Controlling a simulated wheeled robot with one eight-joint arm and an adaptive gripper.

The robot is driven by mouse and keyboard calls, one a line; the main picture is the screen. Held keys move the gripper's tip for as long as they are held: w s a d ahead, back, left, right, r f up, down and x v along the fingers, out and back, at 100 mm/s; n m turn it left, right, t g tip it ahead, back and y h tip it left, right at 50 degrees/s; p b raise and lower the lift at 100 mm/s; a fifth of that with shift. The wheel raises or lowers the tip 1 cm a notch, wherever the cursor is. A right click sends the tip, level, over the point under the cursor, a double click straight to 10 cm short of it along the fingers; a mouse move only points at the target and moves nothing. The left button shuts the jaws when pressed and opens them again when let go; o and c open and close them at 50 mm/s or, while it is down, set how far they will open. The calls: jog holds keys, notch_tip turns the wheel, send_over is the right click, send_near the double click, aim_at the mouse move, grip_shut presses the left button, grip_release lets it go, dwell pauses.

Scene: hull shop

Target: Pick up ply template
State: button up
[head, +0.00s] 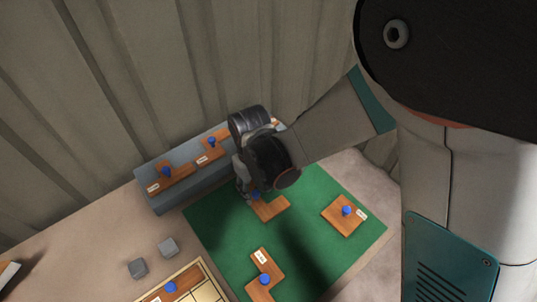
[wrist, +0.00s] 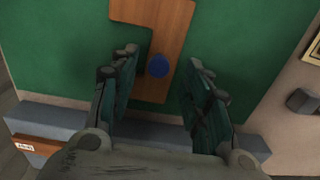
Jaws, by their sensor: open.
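A brown ply template (head: 271,209) with a blue knob lies on the green mat (head: 315,240), partly hidden by my gripper in the head view. In the wrist view the same template (wrist: 153,23) has a stepped outline, and its blue knob (wrist: 157,66) shows between my fingers. My gripper (head: 248,192) is over the knob end of this template. In the wrist view my gripper (wrist: 164,68) is open, with one finger on each side of the knob and a gap to both. Finger height above the template is hard to tell.
Other knobbed templates lie on the mat at right (head: 343,217) and front (head: 264,277). More sit on a grey ledge (head: 180,195) by the ribbed wall.

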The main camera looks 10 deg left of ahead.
aim_at(256, 192)
notch_tip(256, 192, down, 4)
jog(key=shift+w+b, duration=0.1)
jog(key=shift+b, duration=0.55)
jog(key=shift+r, duration=0.1)
jog(key=shift+c, duration=0.6)
grip_shut()
jog(key=shift+r, duration=0.1)
